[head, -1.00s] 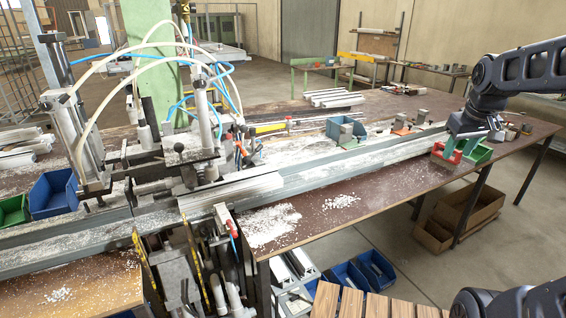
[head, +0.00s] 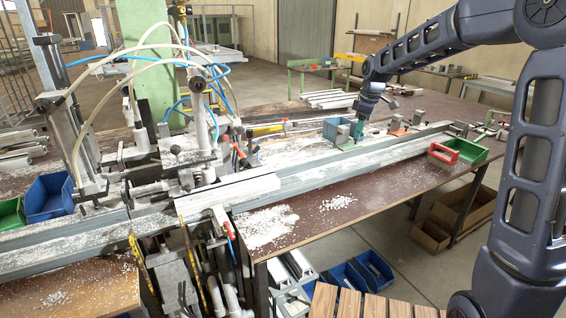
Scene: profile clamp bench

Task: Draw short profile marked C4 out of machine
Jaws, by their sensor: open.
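A short pale profile (head: 232,190) lies along the front of the clamping machine (head: 190,165), beside the long grey rail. I take it to be the short profile, but no C4 mark is readable at this size. My gripper (head: 358,132) is open and points down over the back part of the bench, just right of the blue bin. It is well to the right of the machine and apart from the profile. The fingertips are small here, and whether they touch anything cannot be told.
A blue bin (head: 338,130) stands close to my gripper. Curved hoses arch over the machine. White chips (head: 268,224) lie on the front tabletop (head: 345,222), which is otherwise largely clear.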

